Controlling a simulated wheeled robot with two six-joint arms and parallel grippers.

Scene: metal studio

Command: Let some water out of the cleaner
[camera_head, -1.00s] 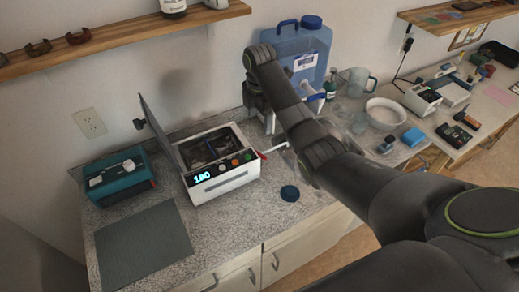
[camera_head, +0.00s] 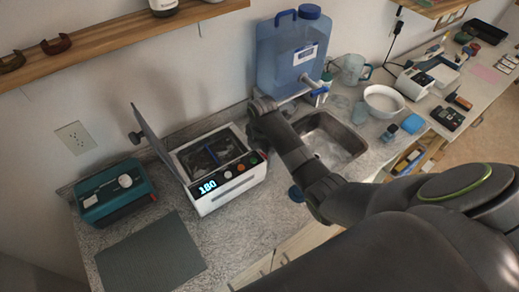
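The cleaner (camera_head: 228,192) is a white box with an open tank, a lit display reading 180 and several coloured buttons on its front. Its grey lid (camera_head: 150,134) stands raised on the left side. Dark parts show inside the tank. My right arm comes in from the right, and its wrist end (camera_head: 264,118) is close beside the cleaner's right side. I cannot tell whether it touches. The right gripper's fingers are hidden or too dark to make out. My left gripper is not in view.
A metal sink (camera_head: 341,133) lies right of my wrist. A blue water jug (camera_head: 278,62) stands behind it. A teal device (camera_head: 113,194) and a dark mat (camera_head: 152,256) are at the left.

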